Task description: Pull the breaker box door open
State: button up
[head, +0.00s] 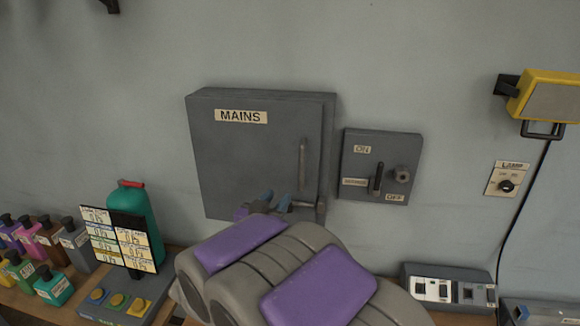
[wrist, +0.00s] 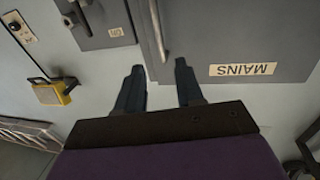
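The breaker box (head: 262,155) is a grey box on the wall with a "MAINS" label, and its door looks closed. Its vertical bar handle (head: 303,165) is at the door's right side. In the wrist view, which is upside down, the handle (wrist: 158,30) is just beyond my fingertips. My gripper (head: 275,203) is in front of the door's lower right part, below the handle in the head view. In the wrist view my gripper (wrist: 158,72) has its two dark fingers apart with nothing between them. My purple and grey arm hides the area below the box.
A switch panel (head: 380,165) with ON and OFF labels is right of the box. A yellow lamp (head: 548,98) and lamp switch (head: 507,180) are farther right. A bench below holds several bottles (head: 53,285), a green canister (head: 140,220) and a grey device (head: 450,288).

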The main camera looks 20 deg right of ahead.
aim_at(301, 169)
jog(key=x, duration=0.8)
jog(key=b+x, duration=0.1)
jog(key=x, duration=0.7)
jog(key=shift+d+f, duration=0.15)
jog(key=shift+f, duration=0.05)
jog(key=shift+w+d+r, duration=0.15)
jog(key=shift+w+d, duration=0.25)
jog(key=shift+d, duration=0.05)
jog(key=shift+c, duration=0.2)
grip_shut()
